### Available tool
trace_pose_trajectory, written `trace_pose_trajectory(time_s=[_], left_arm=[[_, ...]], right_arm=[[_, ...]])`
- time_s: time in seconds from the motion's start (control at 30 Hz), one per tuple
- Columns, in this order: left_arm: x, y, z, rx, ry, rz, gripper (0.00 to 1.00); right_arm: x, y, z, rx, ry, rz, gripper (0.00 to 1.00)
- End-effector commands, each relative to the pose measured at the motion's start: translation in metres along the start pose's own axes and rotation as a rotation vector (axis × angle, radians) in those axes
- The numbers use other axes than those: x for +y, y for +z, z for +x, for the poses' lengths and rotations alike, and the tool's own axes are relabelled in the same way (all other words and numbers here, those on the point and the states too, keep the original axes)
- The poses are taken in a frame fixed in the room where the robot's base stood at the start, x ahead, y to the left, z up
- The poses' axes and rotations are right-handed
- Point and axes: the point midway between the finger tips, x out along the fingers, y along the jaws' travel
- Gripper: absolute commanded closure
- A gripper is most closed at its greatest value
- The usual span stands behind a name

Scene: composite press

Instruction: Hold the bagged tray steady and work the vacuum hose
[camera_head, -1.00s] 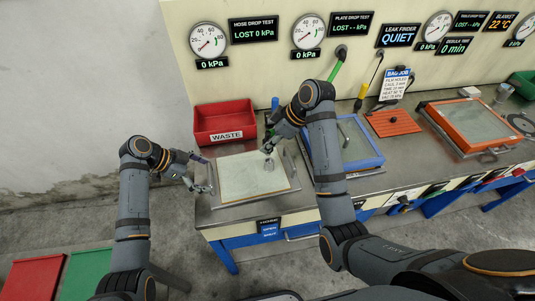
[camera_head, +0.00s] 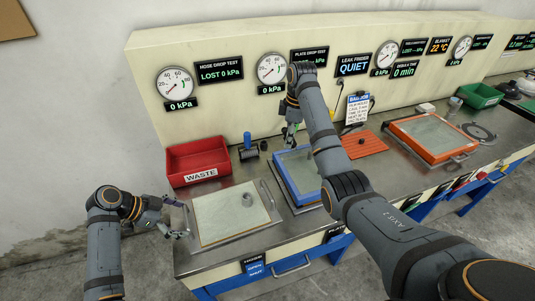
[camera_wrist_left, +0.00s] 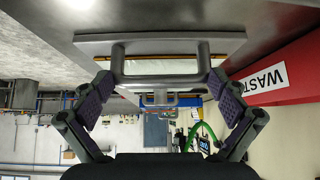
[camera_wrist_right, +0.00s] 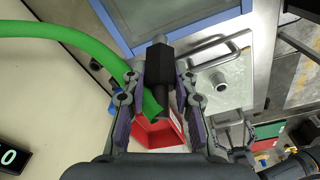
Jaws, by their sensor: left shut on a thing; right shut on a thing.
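The bagged tray (camera_head: 232,222) lies flat on the bench, a pale sheet with a round metal port (camera_head: 247,199) near its middle. My left gripper (camera_head: 182,220) is at the tray's left end, shut on its metal handle, which spans between the fingers in the left wrist view (camera_wrist_left: 160,78). My right gripper (camera_head: 291,136) is above the blue-framed tray. It is shut on the green vacuum hose (camera_wrist_right: 75,42) by its end, next to a black fitting (camera_wrist_right: 160,66). In the right wrist view the port (camera_wrist_right: 217,80) is free, with nothing on it.
A red waste bin (camera_head: 198,162) stands behind the bagged tray. The blue-framed tray (camera_head: 285,183) is to its right. An orange mat (camera_head: 364,145) and an orange-framed tray (camera_head: 432,138) lie further right. The gauge wall (camera_head: 225,105) closes off the back.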

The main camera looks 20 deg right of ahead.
Motion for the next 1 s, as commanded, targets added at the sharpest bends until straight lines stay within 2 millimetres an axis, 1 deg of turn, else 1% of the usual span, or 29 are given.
trace_pose_trajectory(time_s=[0.03,0.1,0.27,0.33,0.47,0.57,0.6,0.67,0.7,0.77,0.8,0.9,1.0], left_arm=[[0.003,0.005,0.005,-0.005,0.007,-0.009,0.43],[0.003,0.005,0.005,-0.005,0.007,-0.009,0.43],[0.003,0.005,0.005,-0.005,0.007,-0.009,0.43],[0.003,0.005,0.005,-0.005,0.007,-0.009,0.43],[0.003,0.005,0.005,-0.005,0.007,-0.009,0.43],[0.003,0.005,0.005,-0.005,0.007,-0.009,0.43],[0.003,0.005,0.005,-0.005,0.007,-0.009,0.43],[0.003,0.005,0.005,-0.005,0.007,-0.009,0.43],[0.003,0.005,0.005,-0.005,0.007,-0.009,0.43],[0.003,0.005,0.005,-0.005,0.007,-0.009,0.43],[0.003,0.005,0.005,-0.005,0.007,-0.009,0.43],[0.003,0.005,0.005,-0.005,0.007,-0.009,0.43],[0.003,0.005,0.005,-0.004,0.008,-0.009,0.43]], right_arm=[[0.008,0.012,-0.002,-0.046,-0.004,-0.020,1.00],[0.016,0.031,-0.003,-0.121,-0.010,-0.063,1.00],[0.020,0.079,0.005,-0.289,-0.003,-0.183,1.00],[0.019,0.101,0.010,-0.362,0.006,-0.241,1.00],[0.022,0.146,0.029,-0.503,0.041,-0.364,1.00],[0.020,0.190,0.047,-0.626,0.088,-0.475,1.00],[0.018,0.208,0.054,-0.675,0.111,-0.521,1.00],[0.015,0.237,0.062,-0.748,0.152,-0.588,1.00],[0.013,0.256,0.067,-0.794,0.181,-0.632,1.00],[0.010,0.281,0.072,-0.854,0.226,-0.694,1.00],[0.008,0.298,0.075,-0.890,0.256,-0.730,1.00],[0.003,0.333,0.080,-0.960,0.326,-0.805,1.00],[-0.001,0.359,0.082,-1.004,0.383,-0.856,1.00]])
